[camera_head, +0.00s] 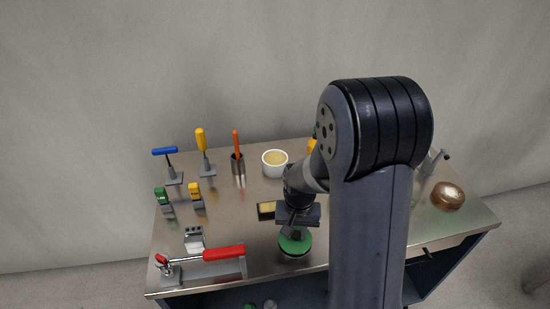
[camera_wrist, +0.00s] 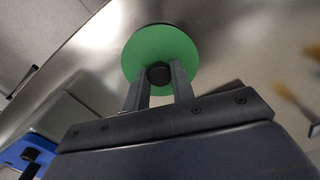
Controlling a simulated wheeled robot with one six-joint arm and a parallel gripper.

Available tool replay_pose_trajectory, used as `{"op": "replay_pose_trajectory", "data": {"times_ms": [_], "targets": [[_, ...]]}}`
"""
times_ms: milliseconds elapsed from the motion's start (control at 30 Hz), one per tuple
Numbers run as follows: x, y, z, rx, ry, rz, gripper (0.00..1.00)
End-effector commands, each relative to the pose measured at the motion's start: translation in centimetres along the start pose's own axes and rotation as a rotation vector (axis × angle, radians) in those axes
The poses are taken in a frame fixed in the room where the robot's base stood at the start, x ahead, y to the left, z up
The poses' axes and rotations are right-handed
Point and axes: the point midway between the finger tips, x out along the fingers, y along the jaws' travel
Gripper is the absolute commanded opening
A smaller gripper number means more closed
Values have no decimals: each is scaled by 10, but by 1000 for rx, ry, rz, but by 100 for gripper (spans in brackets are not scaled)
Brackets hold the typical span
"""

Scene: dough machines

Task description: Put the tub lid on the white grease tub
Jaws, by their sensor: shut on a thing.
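The tub lid (camera_head: 296,247) is a round green disc near the front edge of the table in the head view. In the wrist view the lid (camera_wrist: 160,50) has a dark knob in its middle. My gripper (camera_head: 294,232) is shut on this knob, with a finger on each side of it (camera_wrist: 159,78). I cannot tell whether the lid touches the table or hangs just above it. The white grease tub (camera_head: 275,163) stands open at the back middle of the table, with yellowish grease inside. My gripper is in front of the tub and apart from it.
A cup with an orange-handled tool (camera_head: 238,163) stands left of the tub. Yellow (camera_head: 207,166) and blue-handled (camera_head: 172,177) tools are farther left. A red-handled device (camera_head: 205,257) lies front left. A small dark-edged box (camera_head: 266,211) is near my gripper. A brown bowl (camera_head: 448,197) is right.

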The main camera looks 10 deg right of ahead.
Motion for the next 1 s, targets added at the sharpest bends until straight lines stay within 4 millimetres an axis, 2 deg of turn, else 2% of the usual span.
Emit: {"op": "replay_pose_trajectory", "data": {"times_ms": [1000], "targets": [[-62,0,0,0,1,0,2]]}}
